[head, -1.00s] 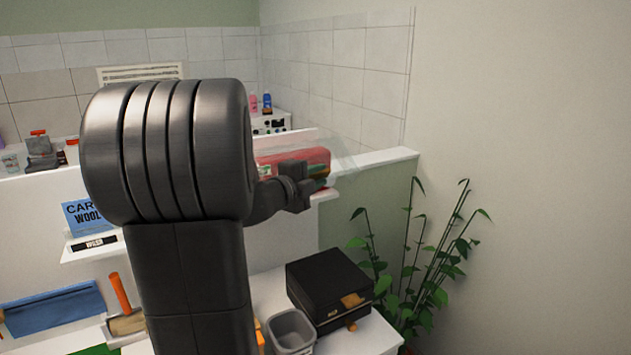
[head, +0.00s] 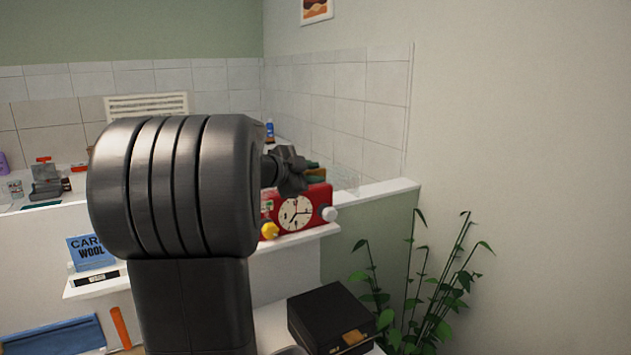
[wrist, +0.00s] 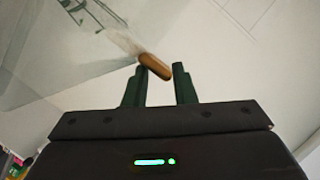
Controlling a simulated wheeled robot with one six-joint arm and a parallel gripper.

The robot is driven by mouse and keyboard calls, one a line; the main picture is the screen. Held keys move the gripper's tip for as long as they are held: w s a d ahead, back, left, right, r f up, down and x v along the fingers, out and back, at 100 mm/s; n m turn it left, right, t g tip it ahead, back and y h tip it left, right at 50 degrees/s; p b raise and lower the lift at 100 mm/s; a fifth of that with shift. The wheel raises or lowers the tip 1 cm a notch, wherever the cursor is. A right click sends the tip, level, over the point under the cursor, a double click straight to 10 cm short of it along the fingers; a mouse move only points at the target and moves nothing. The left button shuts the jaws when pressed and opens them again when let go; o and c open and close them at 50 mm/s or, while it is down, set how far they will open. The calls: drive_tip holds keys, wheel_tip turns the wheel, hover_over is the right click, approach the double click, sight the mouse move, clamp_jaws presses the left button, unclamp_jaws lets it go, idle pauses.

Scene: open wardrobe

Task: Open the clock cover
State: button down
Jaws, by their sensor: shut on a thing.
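The red clock (head: 297,212) with a round white dial stands on a white shelf; a yellow knob and a white knob show on its front. Its clear cover (head: 346,181) is raised above the dial and shows only faintly. In the wrist view the clear cover (wrist: 60,65) spreads at upper left. My gripper (head: 314,172) is above the clock's top, partly hidden by my arm. In the wrist view my gripper (wrist: 163,75) is shut on the cover's orange-brown handle (wrist: 154,67), at the tips of the dark green fingers.
A black box (head: 332,318) sits below the clock at the right. A leafy plant (head: 430,285) stands beside it near the wall. A low white-topped wall (head: 375,192) runs behind the clock.

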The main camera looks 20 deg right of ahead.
drive_tip(key=shift+w+a+f+n, duration=0.1)
drive_tip(key=shift+w+a+n, duration=0.15)
drive_tip(key=shift+w, duration=0.2)
drive_tip(key=c, duration=1.5)
unclamp_jaws()
drive_tip(key=shift+a, duration=0.1)
drive_tip(key=shift+r+b+v, duration=0.15)
drive_tip(key=shift+b+v, duration=0.45)
drive_tip(key=shift+v, duration=2.8)
drive_tip(key=shift+r+b+v, duration=0.15)
drive_tip(key=shift+b+v, duration=0.45)
drive_tip(key=shift+v, duration=2.75)
